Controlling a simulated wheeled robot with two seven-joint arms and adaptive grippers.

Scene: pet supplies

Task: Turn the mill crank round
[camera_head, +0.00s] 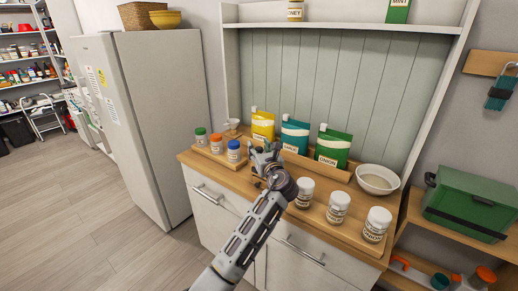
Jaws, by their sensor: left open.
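My left arm reaches up from the bottom of the head view to the wooden counter (213,167). My left gripper (264,156) is open above the counter, between the small jars on the left and the white jars on the right. I cannot make out the mill or its crank clearly; the grey gripper and wrist cover that part of the counter. A small pale funnel-like thing (232,126) stands behind the small jars. I cannot tell whether the gripper touches anything. My right gripper is not in view.
Small jars with green, orange and blue lids (216,145) stand left. Yellow, teal and green pouches (295,136) stand behind. White jars (338,207) line the front right, near a white bowl (378,179). A green box (468,202) is far right; a fridge (150,125) stands left.

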